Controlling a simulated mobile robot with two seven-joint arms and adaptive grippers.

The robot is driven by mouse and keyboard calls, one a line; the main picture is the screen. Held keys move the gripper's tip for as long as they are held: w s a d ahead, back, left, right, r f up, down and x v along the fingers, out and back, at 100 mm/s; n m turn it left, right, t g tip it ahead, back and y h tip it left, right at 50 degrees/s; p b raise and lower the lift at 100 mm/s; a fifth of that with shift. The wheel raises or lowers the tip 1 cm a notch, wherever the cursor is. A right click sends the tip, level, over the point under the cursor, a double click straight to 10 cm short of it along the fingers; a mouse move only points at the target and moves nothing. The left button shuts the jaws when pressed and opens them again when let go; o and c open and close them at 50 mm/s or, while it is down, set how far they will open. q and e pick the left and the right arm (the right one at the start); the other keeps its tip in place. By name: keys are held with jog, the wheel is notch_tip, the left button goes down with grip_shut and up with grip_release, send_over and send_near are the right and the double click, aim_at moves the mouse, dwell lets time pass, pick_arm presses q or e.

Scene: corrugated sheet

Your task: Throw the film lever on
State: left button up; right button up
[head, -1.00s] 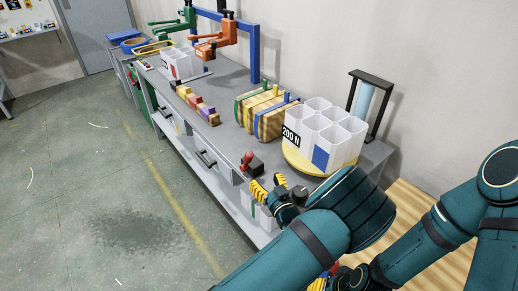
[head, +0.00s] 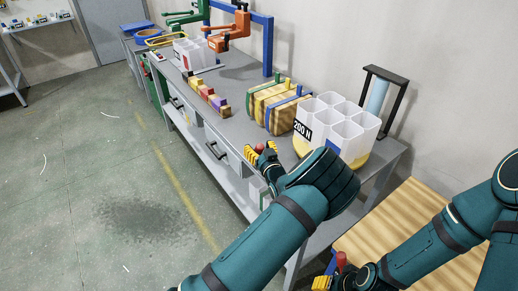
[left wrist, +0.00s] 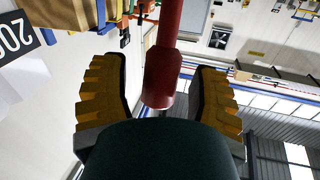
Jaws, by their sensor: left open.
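The red lever (head: 259,148) stands at the front edge of the grey bench. Its dark base is mostly hidden behind my left gripper (head: 261,151). That gripper is open, with its yellow fingers on either side of the lever. In the left wrist view the red lever (left wrist: 162,78) sits between the two fingers, with a gap on each side. A pale blue film roll (head: 377,97) hangs in a black frame at the right end of the bench. My right gripper (head: 322,284) shows only partly at the bottom edge; its opening is unclear.
White bins marked 200 N (head: 340,125) stand on a yellow round base close behind my left gripper. Strapped wooden boards (head: 272,105) and small coloured blocks (head: 208,96) lie farther along. A wooden slatted surface (head: 410,225) is at right. The floor at left is clear.

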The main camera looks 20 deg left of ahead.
pick_arm(q)
jog(key=shift+c, duration=0.2)
grip_shut()
jog(key=shift+w+a+r, duration=0.1)
pick_arm(e)
jog(key=shift+r, duration=0.1)
pick_arm(q)
jog(key=shift+w+a+r+n+g+h+p, duration=0.3)
jog(key=shift+w+a+r+g+h+p, duration=0.15)
jog(key=shift+a+g+h+p, duration=0.35)
jog(key=shift+w+a+f+n+g+h+p, duration=0.2)
jog(key=shift+w+a+g+h+p, duration=0.5)
jog(key=shift+p, duration=1)
jog(key=shift+w+a+f+n+g+h+p, duration=0.25)
jog(key=shift+a+g+h+p, duration=0.4)
jog(key=shift+p, duration=1.1)
jog(key=shift+w+a+f+n+g+h+p, duration=0.15)
jog(key=shift+w+a+g+h+p, duration=0.3)
jog(key=shift+w+g+h+p, duration=0.85)
pick_arm(e)
notch_tip(320, 180, up, 12)
jog(key=w, duration=0.2)
jog(key=shift+d+r+t+p, duration=0.15)
jog(key=shift+d+t+p, duration=0.15)
jog(key=shift+d+p, duration=0.1)
pick_arm(q)
jog(key=shift+s+f+t+y, duration=0.1)
jog(key=shift+s+t+y, duration=0.15)
jog(key=shift+s+y, duration=0.35)
jog(key=shift+s, duration=0.1)
